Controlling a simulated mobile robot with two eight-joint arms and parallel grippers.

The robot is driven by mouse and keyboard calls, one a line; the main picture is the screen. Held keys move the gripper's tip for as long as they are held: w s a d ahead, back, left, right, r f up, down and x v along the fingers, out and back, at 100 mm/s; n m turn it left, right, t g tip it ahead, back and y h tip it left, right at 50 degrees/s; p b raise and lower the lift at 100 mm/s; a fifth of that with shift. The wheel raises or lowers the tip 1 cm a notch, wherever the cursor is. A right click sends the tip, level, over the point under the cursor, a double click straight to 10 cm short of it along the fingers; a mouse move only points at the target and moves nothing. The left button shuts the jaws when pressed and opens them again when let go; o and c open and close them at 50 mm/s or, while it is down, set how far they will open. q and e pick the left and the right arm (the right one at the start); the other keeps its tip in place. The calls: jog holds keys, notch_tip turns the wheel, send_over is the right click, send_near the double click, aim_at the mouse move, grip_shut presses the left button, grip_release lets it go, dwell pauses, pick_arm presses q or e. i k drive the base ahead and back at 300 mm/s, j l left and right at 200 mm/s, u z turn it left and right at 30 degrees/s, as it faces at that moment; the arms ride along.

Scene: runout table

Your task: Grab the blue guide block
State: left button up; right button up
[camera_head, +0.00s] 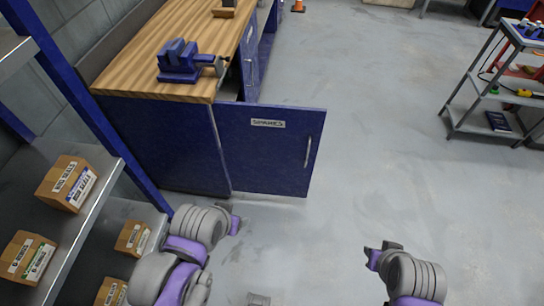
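I cannot pick out a blue guide block with certainty. A blue vise-like object (180,62) sits on the wooden workbench (130,62) near its front edge. Small blue items (527,28) stand on the top of the cart at the upper right, too small to identify. My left gripper (235,222) is low in the middle left, in front of the blue cabinet. My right gripper (376,254) is low on the right, over bare floor. Both are apart from these blue objects. Their fingers are too small and turned to show whether they are open.
A blue cabinet door (268,150) stands swung out from the bench, above my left gripper. A metal shelf (88,215) with several cardboard boxes (67,183) is at the left. A grey cart (462,112) stands at the right. The floor (390,150) between is clear.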

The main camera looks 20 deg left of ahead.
aim_at(176, 46)
jog(key=k+u, duration=0.1)
jog(key=u, duration=1.1)
jog(key=i+l, duration=0.1)
jog(key=i, duration=0.15)
